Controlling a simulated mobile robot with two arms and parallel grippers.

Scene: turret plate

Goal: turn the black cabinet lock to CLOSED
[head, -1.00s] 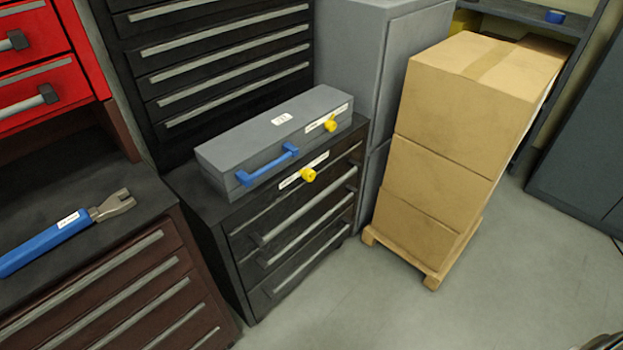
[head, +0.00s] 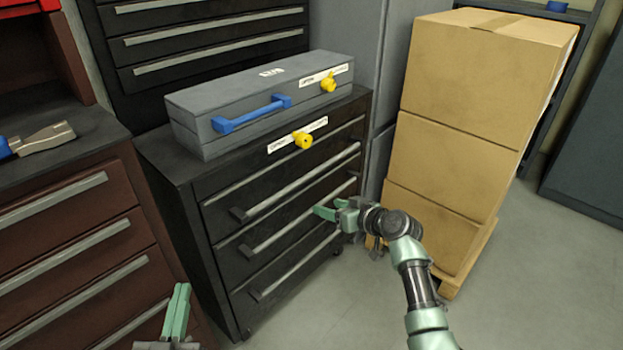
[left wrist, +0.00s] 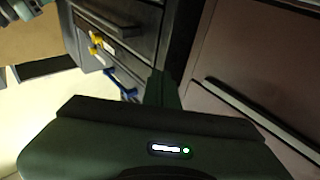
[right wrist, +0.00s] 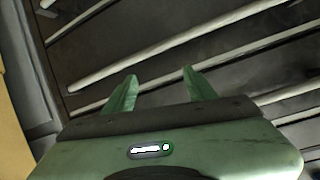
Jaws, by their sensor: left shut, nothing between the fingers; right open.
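The black cabinet (head: 190,195) stands in the middle of the head view. Its lock is a yellow knob (head: 303,141) beside a white label (head: 283,146) on the top front edge; the lettering is too small to read. My left gripper (head: 181,290) is shut and empty, low at the left, before the brown drawers and apart from the lock. In the left wrist view its fingers (left wrist: 161,88) are together. My right gripper (head: 325,211) is open and empty before the cabinet's drawer handles, below the lock. Its spread fingers (right wrist: 162,90) face the drawers in the right wrist view.
A grey toolbox (head: 230,95) with a blue handle (head: 250,113) and its own yellow knob (head: 328,83) lies on the cabinet. Stacked cardboard boxes (head: 455,130) on a pallet stand close at right. Brown drawers (head: 65,230) stand at left. The floor in front is clear.

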